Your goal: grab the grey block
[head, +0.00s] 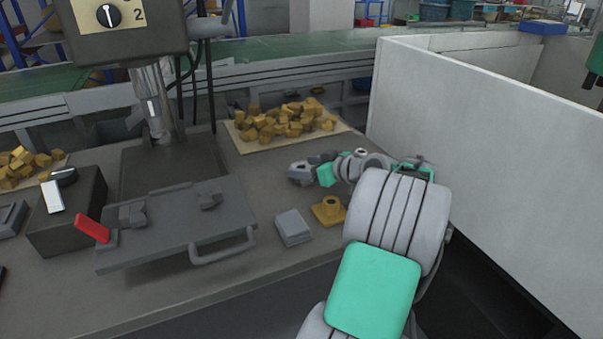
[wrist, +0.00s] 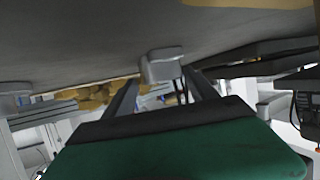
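The grey block (head: 293,227) lies on the bench in the head view, between the dark hinged plate and a yellow flanged part. My gripper (head: 299,173) is above the bench behind the block, apart from it and pointing left. In the wrist view, where the bench shows at the top, two dark fingers (wrist: 162,92) stand apart with nothing held. A grey blocky thing (wrist: 162,68) shows beyond them, near the middle; it looks like the block, but I cannot be certain.
The yellow flanged part (head: 328,210) stands just right of the block. A dark plate with a handle (head: 190,225) lies to the left, under a machine column. A tray of yellow pieces (head: 285,122) is behind. A white partition (head: 490,140) bounds the right side.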

